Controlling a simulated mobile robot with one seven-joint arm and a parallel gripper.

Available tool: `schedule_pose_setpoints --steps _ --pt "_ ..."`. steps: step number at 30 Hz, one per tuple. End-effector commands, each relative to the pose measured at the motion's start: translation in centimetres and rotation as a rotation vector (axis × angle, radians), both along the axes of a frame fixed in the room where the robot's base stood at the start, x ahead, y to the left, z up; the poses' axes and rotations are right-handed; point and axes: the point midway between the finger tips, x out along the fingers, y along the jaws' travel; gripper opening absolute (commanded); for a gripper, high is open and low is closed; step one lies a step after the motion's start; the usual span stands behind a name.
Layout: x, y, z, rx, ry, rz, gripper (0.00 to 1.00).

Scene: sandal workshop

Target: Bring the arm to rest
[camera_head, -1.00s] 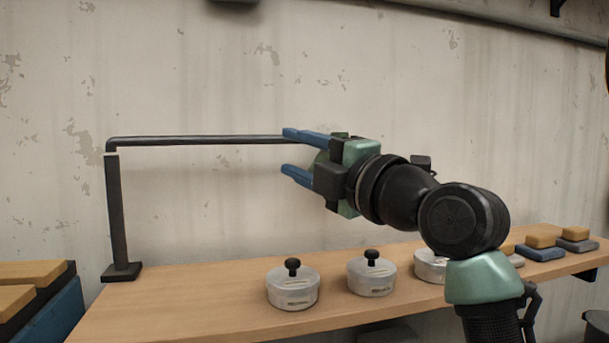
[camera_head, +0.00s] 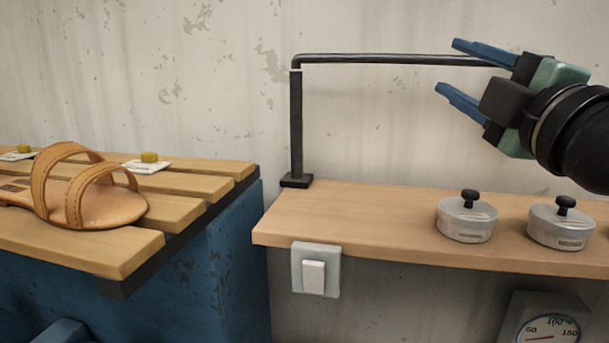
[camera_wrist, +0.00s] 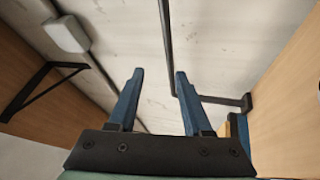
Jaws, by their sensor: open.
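My gripper (camera_head: 462,70) is at the upper right of the head view, its two blue fingers pointing left and spread apart with nothing between them. It is raised above the wooden shelf (camera_head: 350,212), near the dark rail (camera_head: 390,58) in the picture; I cannot tell whether it touches the rail. The wrist view also shows my gripper (camera_wrist: 158,80) open and empty, with the wall beyond it. My dark wrist runs off the right edge of the head view.
Lidded metal tins (camera_head: 467,219) stand on the shelf. A dark post (camera_head: 296,125) holds the rail. A tan sandal (camera_head: 95,195) lies on a slatted bench (camera_head: 190,211) at left. A switch (camera_head: 315,270) is on the shelf front, a gauge (camera_head: 547,330) below.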

Motion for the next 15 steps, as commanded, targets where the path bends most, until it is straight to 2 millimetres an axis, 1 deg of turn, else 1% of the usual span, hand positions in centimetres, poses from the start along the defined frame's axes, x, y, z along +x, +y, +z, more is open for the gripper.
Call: schedule_pose_setpoints --steps 1,3,6,9,11,15 --pt "0.1 2.5 0.0 0.079 -0.023 0.035 0.50" --pt "-0.3 5.1 0.3 0.199 -0.055 0.073 0.50" --pt "-1.3 8.5 0.8 0.374 -0.104 0.134 0.50" --pt "-3.0 11.5 1.2 0.548 -0.153 0.205 0.50" --pt "-4.2 13.1 1.4 0.653 -0.181 0.253 0.50" --pt "-7.7 16.3 1.8 0.891 -0.245 0.376 0.50"
